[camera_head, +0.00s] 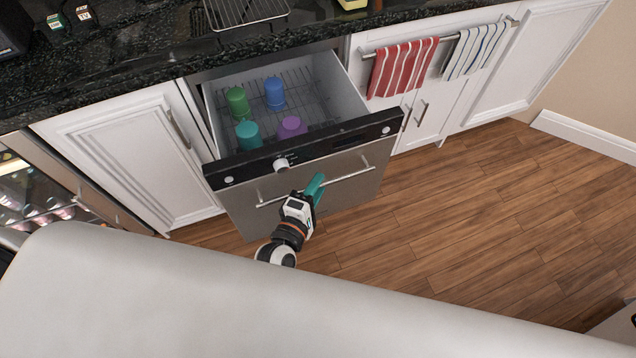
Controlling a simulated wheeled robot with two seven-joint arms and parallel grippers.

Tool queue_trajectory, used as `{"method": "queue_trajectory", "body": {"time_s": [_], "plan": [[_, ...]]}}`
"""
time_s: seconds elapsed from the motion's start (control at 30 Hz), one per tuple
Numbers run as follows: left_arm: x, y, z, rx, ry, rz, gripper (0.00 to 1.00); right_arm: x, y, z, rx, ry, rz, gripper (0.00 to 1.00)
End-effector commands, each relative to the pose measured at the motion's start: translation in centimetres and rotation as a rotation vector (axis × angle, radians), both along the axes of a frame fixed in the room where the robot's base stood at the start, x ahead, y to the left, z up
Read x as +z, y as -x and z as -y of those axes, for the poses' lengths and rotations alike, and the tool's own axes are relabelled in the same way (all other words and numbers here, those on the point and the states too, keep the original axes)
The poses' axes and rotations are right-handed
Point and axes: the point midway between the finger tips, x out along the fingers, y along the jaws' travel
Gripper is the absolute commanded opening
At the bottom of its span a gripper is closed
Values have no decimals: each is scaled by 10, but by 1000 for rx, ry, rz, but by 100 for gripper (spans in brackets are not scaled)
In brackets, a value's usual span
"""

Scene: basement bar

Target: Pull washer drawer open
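The washer drawer (290,168) is pulled out from under the dark counter, with its rack showing. A green, a blue, a teal and a purple cup stand inside. Its steel front has a black top strip with a knob and a long bar handle (345,178). My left gripper (315,187) is at the middle of the handle, its teal fingertips overlapping the bar. The fingers look close together, but I cannot tell whether they are shut on the bar. My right gripper is not in view.
White cabinets flank the drawer. Red-striped (402,68) and blue-striped (474,50) towels hang on a rail at right. A glass-front cooler (35,200) stands at left. A wire rack (245,12) is on the counter. Wooden floor (480,215) is clear at right.

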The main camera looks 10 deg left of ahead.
Motion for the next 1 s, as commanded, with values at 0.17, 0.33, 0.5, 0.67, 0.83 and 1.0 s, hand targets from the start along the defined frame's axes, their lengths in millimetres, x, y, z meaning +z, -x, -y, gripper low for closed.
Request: {"method": "queue_trajectory", "body": {"time_s": [0.17, 0.33, 0.5, 0.67, 0.83, 1.0], "plan": [[-1, -9, 2, 0, 0, -1, 33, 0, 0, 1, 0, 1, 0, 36], [-1, -9, 2, 0, 0, -1, 33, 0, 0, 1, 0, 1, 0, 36], [-1, -9, 2, -1, 0, -1, 16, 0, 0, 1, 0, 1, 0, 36], [-1, -9, 2, -1, 0, -1, 0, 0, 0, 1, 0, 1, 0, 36], [-1, -8, 2, -1, 0, -1, 0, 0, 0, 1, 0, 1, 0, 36], [-1, 3, 10, -2, 3, -3, 0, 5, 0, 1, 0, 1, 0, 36]]}}
